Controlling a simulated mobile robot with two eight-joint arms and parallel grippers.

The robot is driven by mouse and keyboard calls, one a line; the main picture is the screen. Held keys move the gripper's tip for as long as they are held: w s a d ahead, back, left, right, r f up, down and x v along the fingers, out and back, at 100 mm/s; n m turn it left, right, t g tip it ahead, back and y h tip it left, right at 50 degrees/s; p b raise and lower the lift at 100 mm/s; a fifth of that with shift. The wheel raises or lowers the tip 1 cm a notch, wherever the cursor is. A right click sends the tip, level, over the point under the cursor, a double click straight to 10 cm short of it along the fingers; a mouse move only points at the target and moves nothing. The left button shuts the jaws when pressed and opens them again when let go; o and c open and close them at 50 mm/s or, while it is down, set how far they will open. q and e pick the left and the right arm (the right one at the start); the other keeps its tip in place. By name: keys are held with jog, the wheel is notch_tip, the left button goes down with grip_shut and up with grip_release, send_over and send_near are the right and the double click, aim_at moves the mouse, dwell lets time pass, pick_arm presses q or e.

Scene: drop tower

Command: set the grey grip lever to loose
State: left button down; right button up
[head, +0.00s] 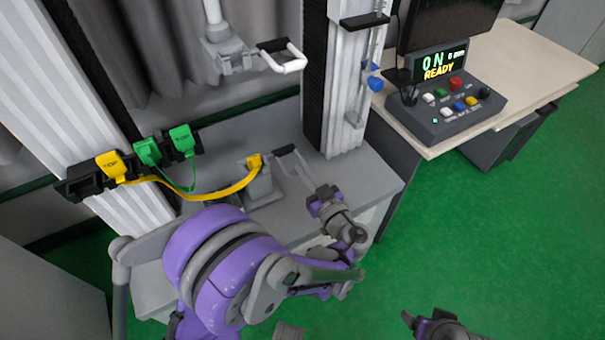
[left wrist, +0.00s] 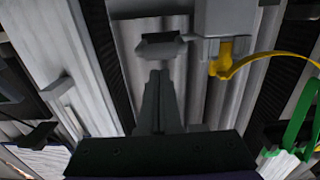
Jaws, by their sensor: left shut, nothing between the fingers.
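The grey grip lever (head: 303,168) shows in the head view as a light grey bar with a dark end, beside the grey block (head: 262,185) that carries a yellow plug. In the left wrist view a grey handle (left wrist: 160,46) stands out beside a pale block (left wrist: 226,18) and the yellow plug (left wrist: 222,62). My left gripper (head: 325,192) is shut and empty. Its fingers (left wrist: 158,78) point at the handle, with a small gap seeming to remain. My right gripper (head: 421,322) is low at the bottom edge, away from the lever; its opening is unclear.
Yellow (head: 111,166) and green (head: 182,140) plugs sit in a black rail at left, and a yellow cable (head: 215,194) arches to the block. An upper carriage with a white handle (head: 293,64) hangs above. A control box (head: 445,100) reading "ON READY" stands on the right table (head: 535,60).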

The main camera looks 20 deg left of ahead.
pick_arm(q)
jog(key=s+d+f, duration=0.1)
jog(key=f, duration=0.1)
jog(key=s+d+f+b, duration=0.1)
jog(key=s+d, duration=0.1)
jog(key=s+d+f, duration=0.1)
jog(key=f, duration=0.1)
jog(key=shift+s+d+f, duration=0.15)
jog(key=shift+d+f, duration=0.05)
jog(key=shift+f, duration=0.15)
pick_arm(e)
jog(key=shift+s+d+f, duration=0.2)
jog(key=shift+f, duration=0.1)
